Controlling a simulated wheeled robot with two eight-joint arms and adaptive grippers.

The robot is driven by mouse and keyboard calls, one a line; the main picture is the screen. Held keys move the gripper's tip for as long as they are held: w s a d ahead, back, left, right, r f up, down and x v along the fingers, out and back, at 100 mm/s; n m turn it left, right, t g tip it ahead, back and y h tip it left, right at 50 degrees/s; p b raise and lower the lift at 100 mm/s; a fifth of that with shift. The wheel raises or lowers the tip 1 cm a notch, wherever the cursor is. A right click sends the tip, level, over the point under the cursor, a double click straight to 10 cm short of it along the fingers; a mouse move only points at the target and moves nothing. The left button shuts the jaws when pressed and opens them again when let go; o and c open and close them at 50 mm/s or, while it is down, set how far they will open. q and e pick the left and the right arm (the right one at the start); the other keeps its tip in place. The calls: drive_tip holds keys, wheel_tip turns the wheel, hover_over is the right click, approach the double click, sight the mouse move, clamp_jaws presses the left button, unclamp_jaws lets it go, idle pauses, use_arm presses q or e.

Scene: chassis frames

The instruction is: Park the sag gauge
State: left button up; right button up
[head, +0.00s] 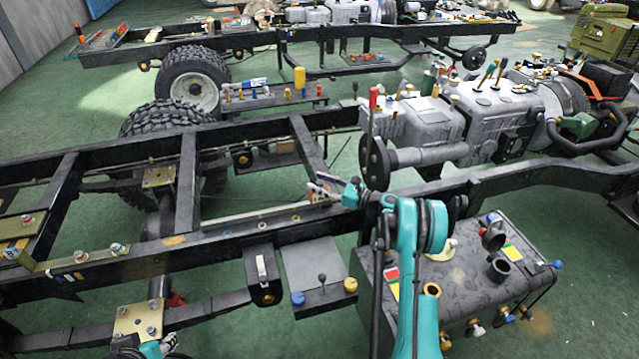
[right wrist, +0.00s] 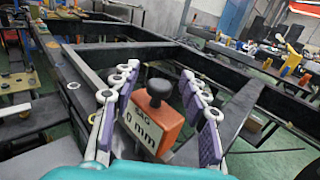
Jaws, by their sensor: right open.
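The sag gauge (right wrist: 154,122) is an orange block with a black knob on top and a pale face marked "SAG 0 mm". In the right wrist view it stands between the two spread purple-padded fingers of my right gripper (right wrist: 160,103). A gap shows on the knob's right side; the block's lower part is hidden by my wrist. In the head view my right gripper (head: 325,190) is over the near chassis rail (head: 215,232), and I cannot make out the gauge clearly there.
A grey engine (head: 480,120) and a black tank (head: 460,285) with fittings flank my right arm. A small black box (head: 262,275) and a tray with blue and yellow knobs (head: 325,297) hang by the near rail. Tyres (head: 193,80) and another chassis stand behind.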

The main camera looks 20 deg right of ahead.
drive_tip(key=v, duration=1.1)
drive_tip(key=shift+s+d, duration=0.2)
drive_tip(key=shift+s, duration=0.15)
drive_tip(key=a+r+n+g+h, duration=0.25)
drive_tip(key=a+r+n, duration=0.3)
drive_tip(key=a, duration=0.45)
drive_tip(key=s+a+r+n+g+h, duration=0.3)
drive_tip(key=s+a+r+n+g, duration=0.15)
drive_tip(key=s+a+n, duration=0.4)
drive_tip(key=s+a+n+h, duration=0.2)
drive_tip(key=s+n, duration=0.5)
drive_tip(key=s, duration=0.4)
drive_tip(key=s+a+n+h, duration=0.2)
drive_tip(key=s+n+h, duration=0.2)
drive_tip(key=s+n, duration=0.3)
drive_tip(key=s, duration=0.5)
drive_tip(key=shift+a+f, duration=0.3)
drive_tip(key=shift+f, duration=0.1)
